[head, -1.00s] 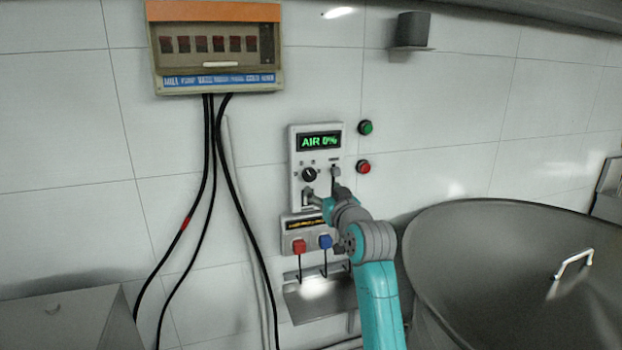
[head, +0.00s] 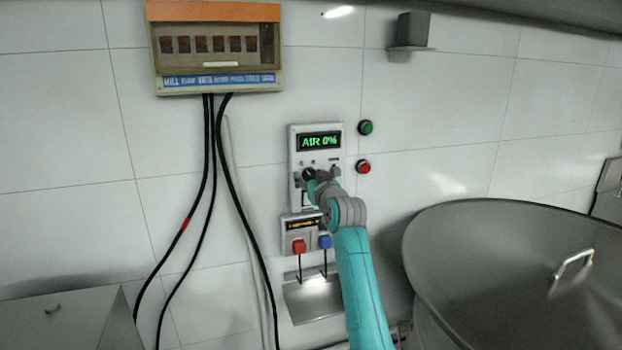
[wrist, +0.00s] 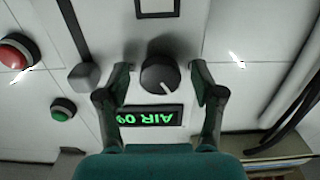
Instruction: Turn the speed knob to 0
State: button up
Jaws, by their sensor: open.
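The speed knob is a round black dial on the grey control panel (head: 295,140). In the wrist view the knob (wrist: 160,74) sits in the middle, its white mark pointing down and slightly right in that upside-down picture. My gripper (wrist: 160,70) is open, with one finger on each side of the knob and a visible gap on both sides. In the head view the knob (head: 309,174) is partly covered by my gripper and wrist. The green display (head: 319,141) above it reads AIR 0%; it also shows in the wrist view (wrist: 150,116).
A grey lever (wrist: 83,76) is close beside one finger. A green button (head: 366,128) and a red button (head: 364,167) are right of the panel. Red (head: 299,246) and blue (head: 325,241) handles sit below. A large steel hopper (head: 480,260) stands at right.

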jog(key=shift+c, duration=0.3)
jog(key=c, duration=1.1)
jog(key=shift+n, duration=0.4)
jog(key=n, duration=1.1)
